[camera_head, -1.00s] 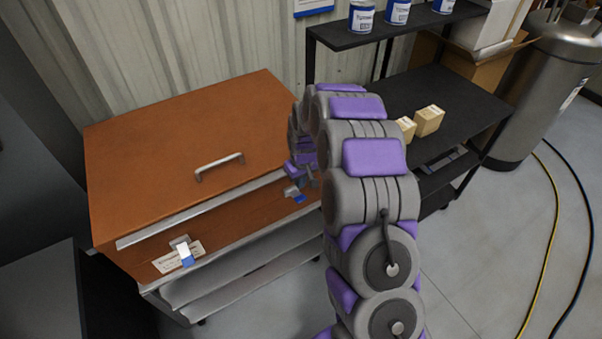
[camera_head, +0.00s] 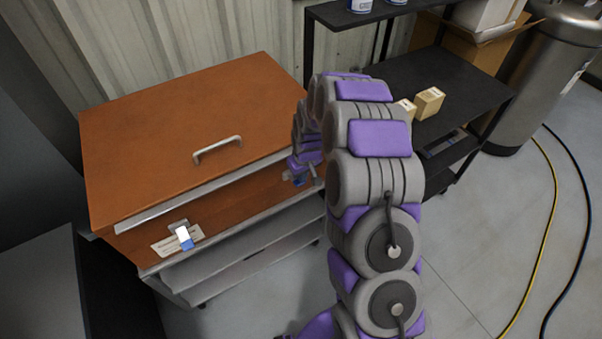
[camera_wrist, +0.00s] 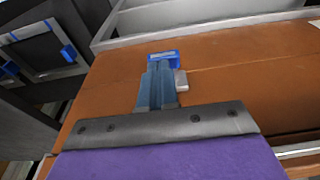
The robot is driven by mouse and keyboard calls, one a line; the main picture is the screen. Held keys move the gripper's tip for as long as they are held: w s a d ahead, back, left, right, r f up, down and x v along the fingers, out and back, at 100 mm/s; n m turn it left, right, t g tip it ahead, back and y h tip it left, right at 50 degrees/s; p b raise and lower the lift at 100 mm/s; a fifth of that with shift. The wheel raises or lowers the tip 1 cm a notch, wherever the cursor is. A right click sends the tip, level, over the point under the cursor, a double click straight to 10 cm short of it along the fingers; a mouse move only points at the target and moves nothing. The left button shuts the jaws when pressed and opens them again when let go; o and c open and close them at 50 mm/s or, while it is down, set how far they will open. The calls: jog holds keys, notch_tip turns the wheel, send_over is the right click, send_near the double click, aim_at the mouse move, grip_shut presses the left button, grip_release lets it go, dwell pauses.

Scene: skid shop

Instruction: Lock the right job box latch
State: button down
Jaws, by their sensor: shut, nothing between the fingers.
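The orange job box (camera_head: 150,120) stands at the left in the head view with its lid down. Its right latch has a blue tab (camera_head: 298,183) and a small grey metal part, low on the front face near the right end. In the wrist view the blue tab (camera_wrist: 163,57) shows at the ends of my fingers, with the grey part (camera_wrist: 181,80) beside them. My gripper (camera_wrist: 159,70) is shut and empty, close against the latch; I cannot tell whether it touches. My arm partly hides the latch in the head view. The left latch (camera_head: 183,236) hangs over the front face.
A grey metal frame (camera_head: 225,260) lies below the box front. A dark shelf cart (camera_head: 455,90) with small tan blocks (camera_head: 430,101) stands at the right. A metal tank (camera_head: 530,80) and yellow and black hoses (camera_head: 555,190) are farther right. The floor between is clear.

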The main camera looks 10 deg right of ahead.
jog(key=shift+s+d+f, duration=0.1)
jog(key=shift+s+f, duration=0.05)
jog(key=shift+f, duration=0.05)
jog(key=shift+s+t, duration=0.1)
jog(key=shift+t, duration=0.2)
jog(key=f+t, duration=0.1)
jog(key=s+f+t+y, duration=0.1)
jog(key=f+t, duration=0.1)
jog(key=shift+s+d, duration=0.3)
dwell(0.7)
jog(key=shift+r, duration=0.1)
jog(key=shift+r+p, duration=0.3)
jog(key=shift+r, duration=0.35)
